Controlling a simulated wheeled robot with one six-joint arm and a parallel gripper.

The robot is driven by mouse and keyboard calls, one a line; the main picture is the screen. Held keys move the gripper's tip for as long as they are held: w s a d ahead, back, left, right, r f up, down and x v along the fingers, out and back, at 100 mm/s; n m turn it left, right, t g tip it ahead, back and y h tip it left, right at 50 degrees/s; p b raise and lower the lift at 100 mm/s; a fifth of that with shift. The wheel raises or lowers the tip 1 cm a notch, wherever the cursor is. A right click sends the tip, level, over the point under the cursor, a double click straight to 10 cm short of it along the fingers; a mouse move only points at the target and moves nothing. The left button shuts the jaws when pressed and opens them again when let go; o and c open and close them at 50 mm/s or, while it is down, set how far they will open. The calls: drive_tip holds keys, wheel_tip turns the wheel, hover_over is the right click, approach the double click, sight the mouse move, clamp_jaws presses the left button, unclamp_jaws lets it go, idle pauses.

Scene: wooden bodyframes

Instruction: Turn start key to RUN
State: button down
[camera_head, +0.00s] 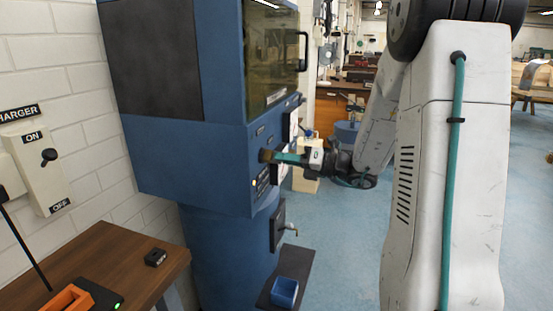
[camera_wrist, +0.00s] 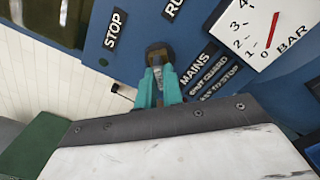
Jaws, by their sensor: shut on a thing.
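The start key (camera_wrist: 157,50) shows in the wrist view as a dark brownish knob on the blue panel, near the STOP label (camera_wrist: 115,29) and a partly cut-off label that begins "RU" (camera_wrist: 174,8). My gripper (camera_wrist: 159,75) has its teal fingers closed on it. The fingers hide part of the key, so I cannot tell its exact angle. In the head view my gripper (camera_head: 276,157) reaches from the right to the front of the blue machine (camera_head: 195,155), and its fingertips meet the key (camera_head: 264,156) there.
A pressure gauge (camera_wrist: 272,32) and a MAINS label plate (camera_wrist: 194,68) sit close beside the key. Below the panel are a tap (camera_head: 290,230) and a shelf with a blue bin (camera_head: 285,291). A wooden table (camera_head: 120,255) stands at left.

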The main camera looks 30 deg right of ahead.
drive_tip(key=m, duration=0.6)
drive_tip(key=c, duration=1.5)
unclamp_jaws()
drive_tip(key=shift+m, duration=0.3)
drive_tip(key=shift+o, duration=0.2)
